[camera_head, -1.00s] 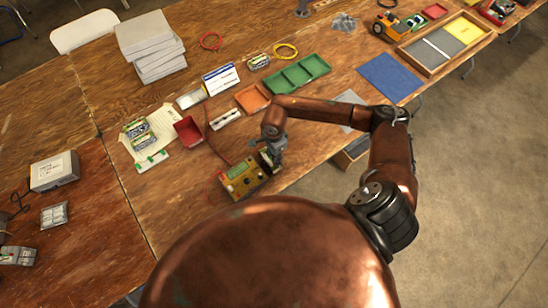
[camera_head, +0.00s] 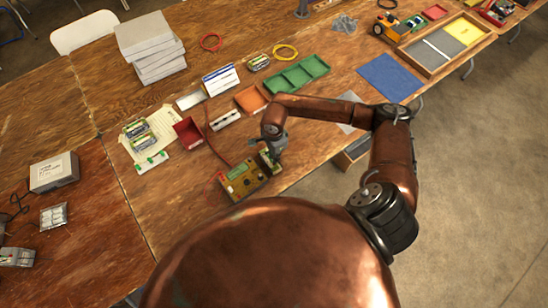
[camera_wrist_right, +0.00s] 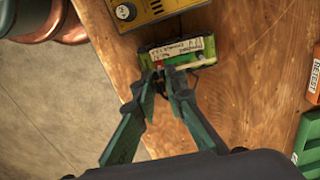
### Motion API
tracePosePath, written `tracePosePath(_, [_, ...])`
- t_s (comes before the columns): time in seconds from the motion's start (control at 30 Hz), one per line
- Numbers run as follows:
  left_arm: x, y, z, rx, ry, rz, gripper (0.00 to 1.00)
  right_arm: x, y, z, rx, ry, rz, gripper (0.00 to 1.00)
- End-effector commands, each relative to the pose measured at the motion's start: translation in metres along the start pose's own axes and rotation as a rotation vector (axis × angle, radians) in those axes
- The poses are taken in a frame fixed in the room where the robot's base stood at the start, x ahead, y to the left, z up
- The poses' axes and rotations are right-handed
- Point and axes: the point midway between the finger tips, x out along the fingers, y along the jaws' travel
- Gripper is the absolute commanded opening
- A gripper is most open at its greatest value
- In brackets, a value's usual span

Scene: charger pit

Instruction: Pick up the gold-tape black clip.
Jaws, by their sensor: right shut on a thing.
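My right gripper (camera_head: 277,152) is over the far right corner of the yellow charger box (camera_head: 248,184) in the head view. In the right wrist view, the fingers of my right gripper (camera_wrist_right: 164,74) are nearly together on a small dark clip, mostly hidden between them. A bit of red shows at the fingertips, and no gold tape can be made out. Just beyond the tips lies a green battery holder (camera_wrist_right: 178,48) with a white label, beside the charger box, which also shows in the right wrist view (camera_wrist_right: 152,10). My left gripper is not in view.
A red lead (camera_head: 218,148) runs across the wood to the charger. A red tray (camera_head: 188,131), an orange tray (camera_head: 251,99) and a green tray (camera_head: 298,74) stand farther back. The table's front edge is close to the charger.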

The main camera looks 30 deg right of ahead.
Motion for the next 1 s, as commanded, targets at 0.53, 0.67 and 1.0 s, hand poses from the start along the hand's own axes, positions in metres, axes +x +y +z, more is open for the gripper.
tracePosePath(0.53, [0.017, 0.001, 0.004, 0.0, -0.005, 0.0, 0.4, -0.094, 0.063, 0.06, -0.008, -0.003, -0.002, 0.0])
tracePosePath(0.67, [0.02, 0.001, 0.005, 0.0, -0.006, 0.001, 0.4, -0.105, 0.082, 0.077, -0.007, -0.003, -0.001, 0.0])
tracePosePath(1.0, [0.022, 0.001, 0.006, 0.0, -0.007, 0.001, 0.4, -0.118, 0.103, 0.095, -0.001, -0.001, 0.0, 0.0])
